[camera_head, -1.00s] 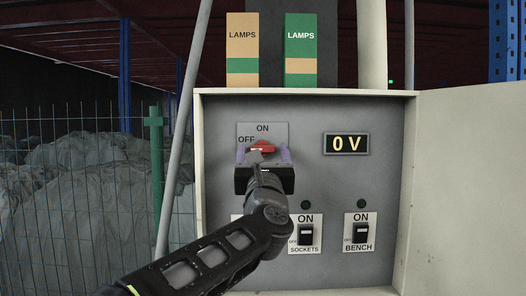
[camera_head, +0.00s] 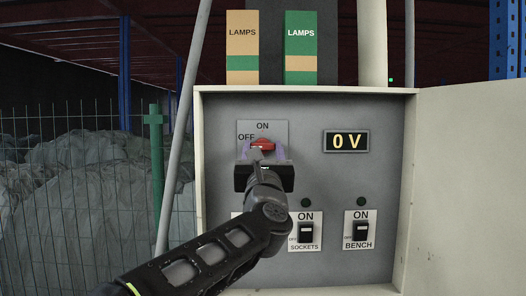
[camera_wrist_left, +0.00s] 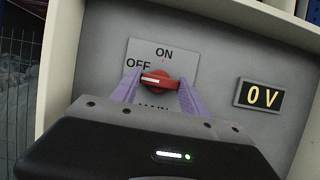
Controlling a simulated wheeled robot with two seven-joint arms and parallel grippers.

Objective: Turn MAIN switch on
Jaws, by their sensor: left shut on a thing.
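The MAIN switch is a red rotary knob (camera_head: 262,143) on a plate (camera_head: 279,130) marked ON at the top and OFF at the left. It shows closer in the left wrist view (camera_wrist_left: 167,81), where its white pointer mark lies to the left, near OFF. The lettering under the knob is mostly hidden by my gripper. My left gripper (camera_head: 263,150) faces the panel, with its purple fingers on either side of the knob, shut on it. The fingers also show in the left wrist view (camera_wrist_left: 160,88). My right gripper is in neither view.
A display (camera_head: 346,142) reads 0 V. Below are the SOCKETS switch (camera_head: 305,233) and BENCH switch (camera_head: 361,233), with dark round lamps above them. The cabinet door (camera_head: 470,190) stands open at the right. A wire fence (camera_head: 70,220) is at the left.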

